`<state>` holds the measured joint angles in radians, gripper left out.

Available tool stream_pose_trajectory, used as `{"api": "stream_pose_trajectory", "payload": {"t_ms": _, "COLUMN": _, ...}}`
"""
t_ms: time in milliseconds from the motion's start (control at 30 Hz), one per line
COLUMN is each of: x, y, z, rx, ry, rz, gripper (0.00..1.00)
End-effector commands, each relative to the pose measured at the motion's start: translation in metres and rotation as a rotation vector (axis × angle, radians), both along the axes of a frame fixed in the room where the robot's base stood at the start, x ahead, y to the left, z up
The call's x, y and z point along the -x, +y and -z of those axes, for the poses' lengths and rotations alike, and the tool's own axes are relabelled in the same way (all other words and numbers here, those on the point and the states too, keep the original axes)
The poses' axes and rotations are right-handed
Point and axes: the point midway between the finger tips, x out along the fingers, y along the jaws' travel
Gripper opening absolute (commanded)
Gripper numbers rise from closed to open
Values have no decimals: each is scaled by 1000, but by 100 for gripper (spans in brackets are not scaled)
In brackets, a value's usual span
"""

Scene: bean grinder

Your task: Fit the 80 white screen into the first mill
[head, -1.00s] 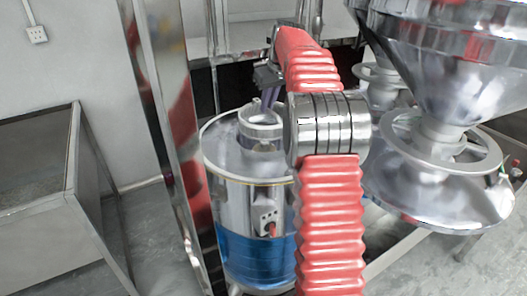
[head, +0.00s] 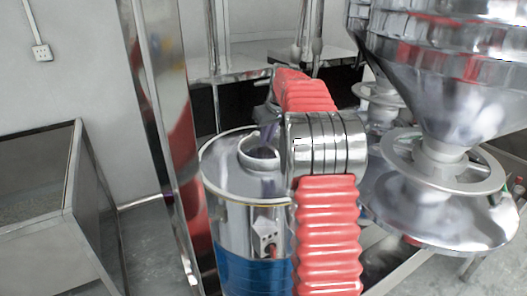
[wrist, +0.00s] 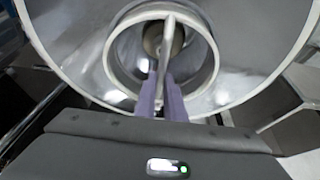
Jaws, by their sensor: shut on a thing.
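My gripper (wrist: 162,88), with two purple fingers, is shut on a thin pale piece (wrist: 167,45), seen edge-on in the wrist view. It looks like the white screen; no number is legible. The piece lies across the round collar opening of the mill (wrist: 262,60). Whether it is above the rim or inside cannot be told. In the head view, the mill (head: 228,190) is an upright steel drum with a blue lower part. My gripper (head: 268,140) is at its top collar, the fingers reaching into or over the opening. The screen cannot be made out there.
A steel hopper (head: 440,80) with a wide round base stands close on the right. A shiny post (head: 165,140) rises just left of the mill. An open metal bin (head: 45,180) is at the far left. Clear floor shows between bin and post.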

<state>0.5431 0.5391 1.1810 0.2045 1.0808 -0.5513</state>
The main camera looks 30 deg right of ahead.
Motion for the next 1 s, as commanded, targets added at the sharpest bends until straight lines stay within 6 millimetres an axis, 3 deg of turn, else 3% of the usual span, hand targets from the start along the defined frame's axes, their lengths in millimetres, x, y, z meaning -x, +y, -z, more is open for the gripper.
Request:
{"api": "stream_pose_trajectory", "payload": {"t_ms": 367, "x": 0, "y": -1, "z": 4, "rx": 1, "ry": -3, "rz": 0, "gripper": 0}}
{"api": "stream_pose_trajectory", "payload": {"t_ms": 700, "x": 0, "y": -1, "z": 38, "rx": 2, "ry": -2, "rz": 1, "gripper": 0}}
{"api": "stream_pose_trajectory", "payload": {"t_ms": 933, "x": 0, "y": -1, "z": 39, "rx": 2, "ry": -3, "rz": 1, "gripper": 0}}
{"api": "stream_pose_trajectory", "payload": {"t_ms": 967, "x": 0, "y": -1, "z": 40, "rx": 2, "ry": -1, "rz": 2, "gripper": 11}}
{"api": "stream_pose_trajectory", "payload": {"t_ms": 1000, "x": 0, "y": -1, "z": 40, "rx": 2, "ry": -1, "rz": 2, "gripper": 14}}
